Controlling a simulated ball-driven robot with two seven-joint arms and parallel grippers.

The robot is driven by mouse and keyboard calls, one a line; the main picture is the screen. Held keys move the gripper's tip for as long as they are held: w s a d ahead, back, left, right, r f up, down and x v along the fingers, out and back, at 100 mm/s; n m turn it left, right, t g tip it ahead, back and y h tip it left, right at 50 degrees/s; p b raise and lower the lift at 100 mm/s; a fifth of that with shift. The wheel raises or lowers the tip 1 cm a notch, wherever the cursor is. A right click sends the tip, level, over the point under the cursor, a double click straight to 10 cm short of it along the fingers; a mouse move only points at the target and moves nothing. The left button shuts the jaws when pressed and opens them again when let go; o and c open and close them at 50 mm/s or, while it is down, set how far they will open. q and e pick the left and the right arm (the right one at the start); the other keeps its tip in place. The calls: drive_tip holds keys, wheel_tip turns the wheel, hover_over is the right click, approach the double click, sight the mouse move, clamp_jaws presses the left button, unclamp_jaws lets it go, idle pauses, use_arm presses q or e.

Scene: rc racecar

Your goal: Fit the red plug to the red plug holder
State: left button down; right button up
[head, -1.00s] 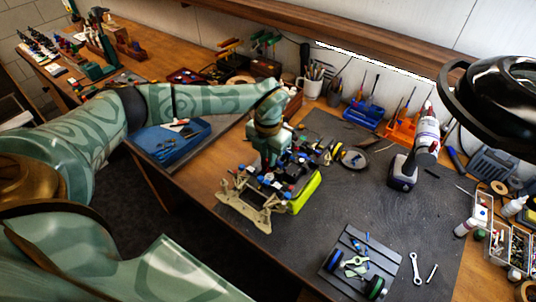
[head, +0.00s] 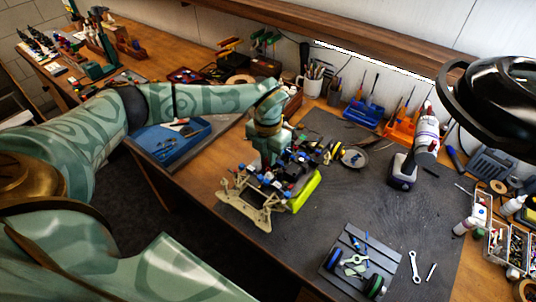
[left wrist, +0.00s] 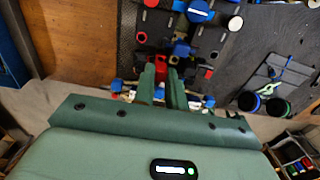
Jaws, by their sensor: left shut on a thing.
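My left gripper (head: 268,166) is low over the RC car chassis (head: 262,208), at its far side. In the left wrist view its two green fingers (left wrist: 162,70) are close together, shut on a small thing. I take this to be the red plug, but it is mostly hidden between the fingertips. I cannot tell whether plug and holder touch. My right gripper is not in view.
The chassis carries several blue, red and white parts and a yellow-green side piece (head: 306,190). A grey tray with wheels (head: 342,252) lies in front. A drill (head: 403,170) stands to the right, and a blue tray (head: 160,150) lies left. The dark mat between is mostly clear.

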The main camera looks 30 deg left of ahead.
use_arm(q)
drive_tip(key=shift+f+b, duration=0.45)
drive_tip(key=shift+f, duration=0.7)
idle(0.4)
drive_tip(key=c, duration=1.3)
unclamp_jaws()
drive_tip(key=shift+c, duration=0.2)
wheel_tip(320, 180, up, 16)
drive_tip(key=shift+r, duration=0.2)
